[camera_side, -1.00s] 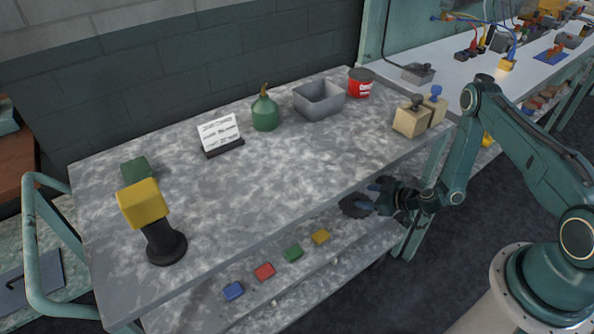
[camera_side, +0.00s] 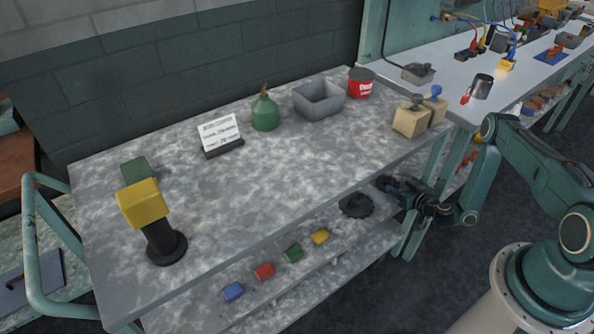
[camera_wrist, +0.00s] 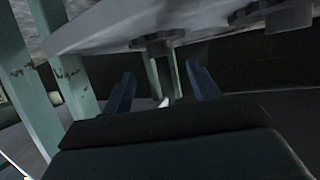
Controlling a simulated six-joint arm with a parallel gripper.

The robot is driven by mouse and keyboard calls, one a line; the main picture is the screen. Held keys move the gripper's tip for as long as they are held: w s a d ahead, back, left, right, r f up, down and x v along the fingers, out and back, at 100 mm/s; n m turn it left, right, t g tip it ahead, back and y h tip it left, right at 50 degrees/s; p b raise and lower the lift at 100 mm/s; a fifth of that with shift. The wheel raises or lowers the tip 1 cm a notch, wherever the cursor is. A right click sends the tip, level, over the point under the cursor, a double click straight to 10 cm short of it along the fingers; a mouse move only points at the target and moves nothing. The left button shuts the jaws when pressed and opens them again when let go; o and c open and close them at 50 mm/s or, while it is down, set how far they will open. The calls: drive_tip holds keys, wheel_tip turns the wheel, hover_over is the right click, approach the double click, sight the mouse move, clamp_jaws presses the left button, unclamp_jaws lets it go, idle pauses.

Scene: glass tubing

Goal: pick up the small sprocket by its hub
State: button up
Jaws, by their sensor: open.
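A dark toothed disc with a raised hub, which looks like the sprocket (camera_side: 356,205), lies on the lower shelf at its right end in the side view. Whether it is the small one I cannot tell. My gripper (camera_side: 386,186) is to the right of it, apart from it and open. In the wrist view my gripper (camera_wrist: 160,72) has its two fingers spread with nothing between them. Two dark round shapes, a nearer one (camera_wrist: 157,44) and one further right (camera_wrist: 250,12), show at the shelf edge above the fingertips; their details are dim.
Blue, red, green and yellow blocks (camera_side: 292,253) line the lower shelf. The tabletop (camera_side: 270,190) overhangs that shelf. A table leg (camera_side: 418,230) stands close to my gripper, and green posts (camera_wrist: 30,80) show at left in the wrist view.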

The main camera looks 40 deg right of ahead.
sight(389, 178)
drive_tip(key=shift+w+f, duration=0.1)
drive_tip(key=shift+w, duration=0.15)
drive_tip(key=shift+x, duration=2.8)
drive_tip(key=shift+d, duration=0.1)
drive_tip(key=c, duration=1.2)
drive_tip(key=shift+c, duration=0.2)
wheel_tip(389, 178, up, 10)
